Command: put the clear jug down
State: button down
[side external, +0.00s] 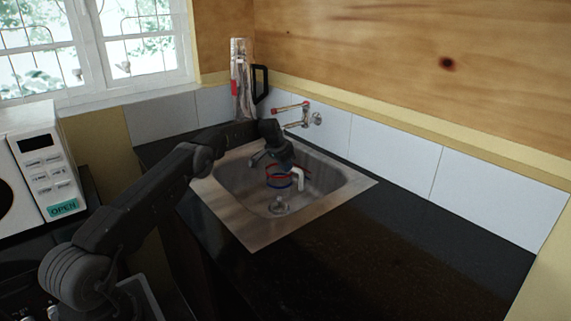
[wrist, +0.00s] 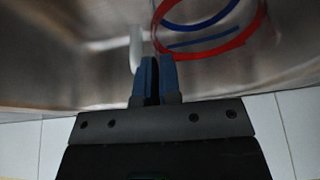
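The clear jug (side external: 284,181) is see-through, with red and blue bands and a white handle (side external: 299,178). In the side view it is upright within the sink basin; whether its base touches the bottom is unclear. My gripper (side external: 281,164) points down at the jug's upper part. In the wrist view the blue fingertips (wrist: 154,72) are close together at the jug's edge, beside the white handle (wrist: 136,48), seemingly shut on the thin clear wall. The red band (wrist: 238,42) shows beyond them. The contact itself is hard to see.
The steel sink (side external: 250,228) is set into a dark counter (side external: 400,255), with free room at right. A wall tap (side external: 300,115) is behind it. A tall shiny object (side external: 242,80) with a black handle stands in the back corner. A microwave (side external: 45,165) is at left.

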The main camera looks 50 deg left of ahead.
jog(key=shift+f, duration=0.15)
jog(key=c, duration=1.3)
grip_release()
